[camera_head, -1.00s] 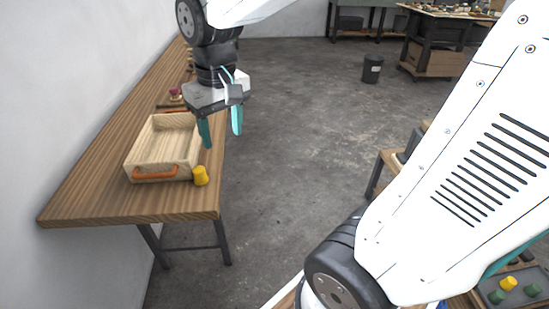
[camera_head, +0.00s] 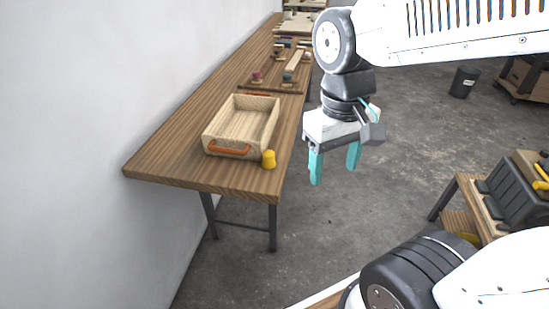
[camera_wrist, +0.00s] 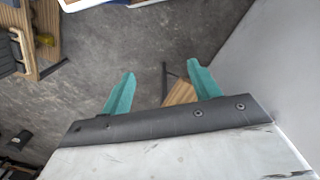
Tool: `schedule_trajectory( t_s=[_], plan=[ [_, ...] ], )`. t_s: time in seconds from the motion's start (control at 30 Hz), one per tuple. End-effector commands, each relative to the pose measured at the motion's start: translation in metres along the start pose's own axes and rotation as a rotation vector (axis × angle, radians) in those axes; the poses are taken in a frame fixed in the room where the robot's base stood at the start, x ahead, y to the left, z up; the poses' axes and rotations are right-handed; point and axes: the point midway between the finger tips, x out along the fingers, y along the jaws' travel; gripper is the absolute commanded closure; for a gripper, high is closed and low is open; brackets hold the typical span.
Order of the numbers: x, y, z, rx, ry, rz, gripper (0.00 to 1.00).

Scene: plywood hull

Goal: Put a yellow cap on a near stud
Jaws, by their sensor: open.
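My gripper (camera_head: 334,172) is open and empty, hanging over the floor to the right of the bench, apart from the cap. In the wrist view, its two teal fingers (camera_wrist: 162,72) are spread with nothing between them but floor and a piece of wood behind. Small coloured pieces, one of them pink (camera_head: 257,76), sit on a board further back on the bench. I cannot make out which are studs. The cap does not show in the wrist view.
The bench (camera_head: 165,168) runs along the white wall, with its front left part clear. A dark toolbox (camera_head: 515,197) sits on a low wooden stand at right.

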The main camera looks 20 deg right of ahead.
Motion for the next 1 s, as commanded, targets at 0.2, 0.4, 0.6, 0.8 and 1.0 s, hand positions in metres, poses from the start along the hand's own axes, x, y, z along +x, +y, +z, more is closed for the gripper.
schedule_trajectory(
  t_s=[0.2, 0.4, 0.6, 0.8, 1.0],
  plan=[
    [0.043, -0.003, -0.073, -0.005, -0.026, 0.017, 0.39],
    [0.091, -0.008, -0.148, 0.009, 0.042, 0.025, 0.39],
    [0.117, -0.012, -0.215, 0.036, 0.196, 0.016, 0.39],
    [0.11, -0.011, -0.242, 0.063, 0.316, -0.001, 0.39],
    [0.129, -0.012, -0.25, 0.065, 0.317, -0.002, 0.39]
  ],
)
